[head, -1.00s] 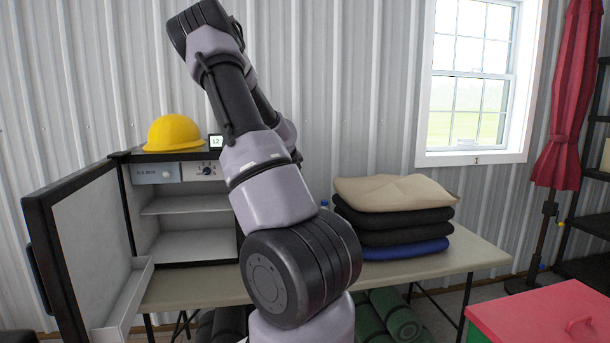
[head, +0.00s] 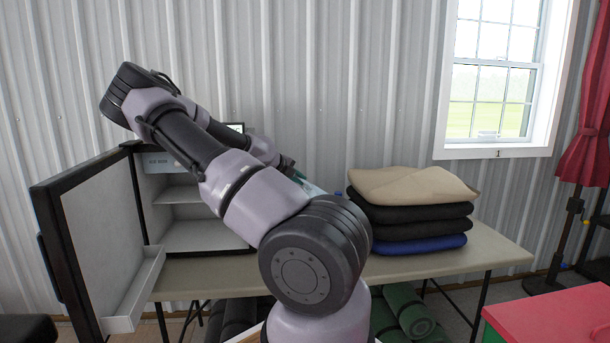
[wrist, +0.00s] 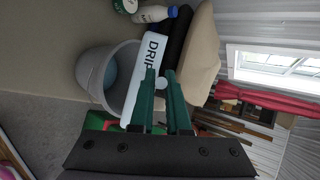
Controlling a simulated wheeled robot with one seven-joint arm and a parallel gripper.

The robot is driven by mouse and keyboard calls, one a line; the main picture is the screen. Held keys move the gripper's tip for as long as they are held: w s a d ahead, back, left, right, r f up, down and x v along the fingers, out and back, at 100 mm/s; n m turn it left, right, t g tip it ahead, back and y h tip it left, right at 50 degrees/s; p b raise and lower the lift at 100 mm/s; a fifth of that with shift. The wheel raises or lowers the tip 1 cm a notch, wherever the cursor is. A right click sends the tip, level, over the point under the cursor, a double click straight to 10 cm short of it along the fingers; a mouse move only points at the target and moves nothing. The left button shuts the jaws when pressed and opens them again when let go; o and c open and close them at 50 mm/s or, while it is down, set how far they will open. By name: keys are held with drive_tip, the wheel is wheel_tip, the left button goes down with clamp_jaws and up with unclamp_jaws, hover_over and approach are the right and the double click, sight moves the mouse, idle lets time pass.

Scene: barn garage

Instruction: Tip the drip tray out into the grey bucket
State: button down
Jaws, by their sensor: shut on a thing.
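In the wrist view, my gripper (wrist: 161,80) has green fingers shut on the white drip tray (wrist: 146,62), which shows a dark "DRIP" label. The grey bucket (wrist: 123,82) is beside the tray, to its left in that view, with something pale blue inside. Part of the bucket is behind the tray. I cannot tell whether the tray is over the rim or how far it is tilted. In the head view, my arm hides the bucket and most of the gripper; a little teal and white shows behind the arm.
A folded stack of cloths (head: 412,225) lies on the table (head: 440,262). An open cabinet (head: 200,236) stands left, its door (head: 95,245) swung out. White bottles (wrist: 152,14) are near the tray. A red-lidded box (head: 550,315) is front right.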

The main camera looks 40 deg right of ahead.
drive_tip(key=w+a+f+n+g+h, duration=0.1)
drive_tip(key=a+f+n+h, duration=0.1)
drive_tip(key=f+h, duration=0.3)
drive_tip(key=shift+w+a+f+n+h, duration=0.35)
drive_tip(key=shift+a+f, duration=0.3)
drive_tip(key=shift+f, duration=1.7)
